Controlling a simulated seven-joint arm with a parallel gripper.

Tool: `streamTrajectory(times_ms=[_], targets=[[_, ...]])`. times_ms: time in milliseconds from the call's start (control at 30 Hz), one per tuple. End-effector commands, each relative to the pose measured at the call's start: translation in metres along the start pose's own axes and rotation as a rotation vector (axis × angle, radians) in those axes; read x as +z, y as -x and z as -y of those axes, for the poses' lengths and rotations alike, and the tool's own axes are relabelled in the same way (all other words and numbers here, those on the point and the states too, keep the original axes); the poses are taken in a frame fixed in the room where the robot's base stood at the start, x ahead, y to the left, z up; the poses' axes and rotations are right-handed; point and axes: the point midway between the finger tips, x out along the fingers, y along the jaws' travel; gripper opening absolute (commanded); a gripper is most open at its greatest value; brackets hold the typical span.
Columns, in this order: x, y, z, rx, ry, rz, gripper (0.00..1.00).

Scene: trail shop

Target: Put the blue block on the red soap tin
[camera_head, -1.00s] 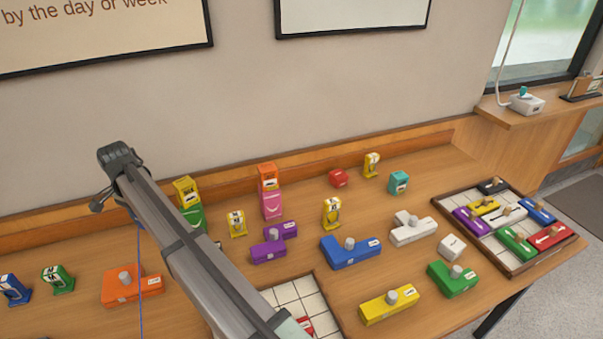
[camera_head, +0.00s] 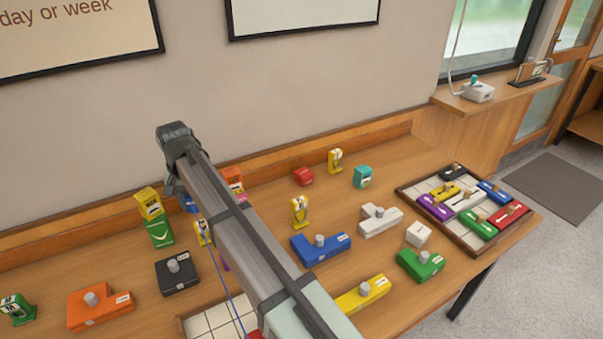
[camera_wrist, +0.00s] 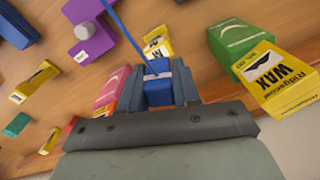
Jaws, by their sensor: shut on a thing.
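The blue block (camera_wrist: 158,90) is between the two fingers of my gripper (camera_wrist: 160,82) in the wrist view; the gripper is shut on it. In the head view my arm hides most of the gripper, and a bit of blue (camera_head: 188,203) shows beside the arm. The red soap tin (camera_head: 303,177) stands at the back of the table, right of my arm, with nothing on top. A small part of the red tin (camera_wrist: 69,124) shows in the wrist view at lower left, apart from the gripper.
A yellow wax box (camera_head: 149,203) on a green box (camera_head: 160,232) stands left of the gripper. An orange box (camera_head: 232,179) is close to its right. A yellow tin (camera_head: 335,161) and teal tin (camera_head: 362,177) stand near the red tin. Pegged pieces fill the front.

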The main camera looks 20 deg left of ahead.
Motion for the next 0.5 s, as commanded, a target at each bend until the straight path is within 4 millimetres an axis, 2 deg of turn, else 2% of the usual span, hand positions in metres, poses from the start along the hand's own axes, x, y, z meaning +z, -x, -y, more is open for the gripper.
streamTrajectory(times_ms=[33, 100, 367, 500], targets=[[-0.002, 0.002, -0.022, 0.000, -0.014, -0.001, 0.02], [-0.007, 0.005, -0.048, 0.000, -0.026, -0.001, 0.02], [-0.021, 0.017, -0.139, 0.000, -0.093, 0.000, 0.02], [-0.049, 0.021, -0.181, 0.000, -0.217, 0.000, 0.02]])
